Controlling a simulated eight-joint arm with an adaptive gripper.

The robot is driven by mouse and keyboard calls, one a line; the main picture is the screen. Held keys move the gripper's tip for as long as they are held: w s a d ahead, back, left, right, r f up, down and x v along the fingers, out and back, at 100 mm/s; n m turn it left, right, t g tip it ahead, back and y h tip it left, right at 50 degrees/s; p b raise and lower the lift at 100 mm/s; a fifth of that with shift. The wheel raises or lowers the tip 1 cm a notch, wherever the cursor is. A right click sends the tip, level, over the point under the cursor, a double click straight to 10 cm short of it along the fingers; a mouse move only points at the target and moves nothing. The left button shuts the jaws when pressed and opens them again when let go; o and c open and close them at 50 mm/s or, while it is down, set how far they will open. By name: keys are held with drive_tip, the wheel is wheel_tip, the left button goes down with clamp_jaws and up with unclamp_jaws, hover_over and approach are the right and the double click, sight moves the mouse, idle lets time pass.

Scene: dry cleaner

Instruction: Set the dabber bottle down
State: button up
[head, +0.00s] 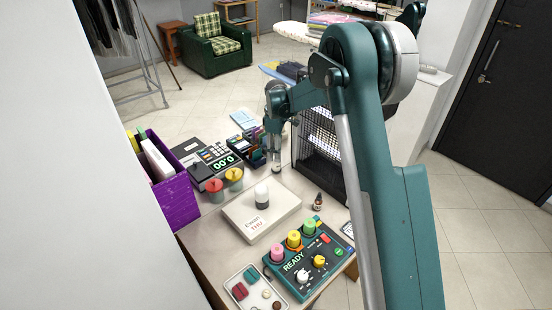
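My gripper (277,168) points down over the back part of the table, near the dark wire-fronted box. Its fingers are small and pale here, and I cannot tell whether they are open or shut or hold anything. A small dark bottle (318,202) with a narrow top stands upright on the table, right of the white box. A short cylinder with a white top and grey lower part (262,197) stands on the white box (240,222). I cannot tell for sure which of these is the dabber bottle. My gripper is apart from both.
A green panel (290,278) marked READY, with coloured knobs, and a tray (228,285) of small pieces are at the front. Red (214,190) and yellow (234,179) pots, a display device (222,162) and a purple bin (175,203) stand left. Bare tabletop (205,243) shows at left front.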

drive_tip(key=shift+r, duration=2.1)
drive_tip(key=shift+s+d+r, duration=0.2)
drive_tip(key=shift+d+r, duration=0.1)
drive_tip(key=shift+r, duration=0.25)
drive_tip(key=s+d+r+m+t, duration=0.2)
drive_tip(key=s+d+r+m, duration=0.2)
drive_tip(key=s+d+r, duration=0.55)
drive_tip(key=s+d+r+m+t, duration=0.1)
drive_tip(key=s+d+r+m, duration=0.45)
drive_tip(key=s+r, duration=0.75)
drive_tip(key=s+d+f+m+t, duration=0.1)
drive_tip(key=s+d, duration=0.3)
drive_tip(key=s, duration=0.5)
drive_tip(key=s+d+f+m+t, duration=0.1)
drive_tip(key=s+d+m, duration=0.2)
drive_tip(key=s, duration=0.7)
drive_tip(key=s+d+f+m+t, duration=0.1)
drive_tip(key=s+d+m+t, duration=0.1)
drive_tip(key=s+d, duration=0.3)
drive_tip(key=s, duration=0.4)
drive_tip(key=shift+s+d+f, duration=0.15)
drive_tip(key=shift+s+d, duration=0.05)
drive_tip(key=shift+d, duration=0.05)
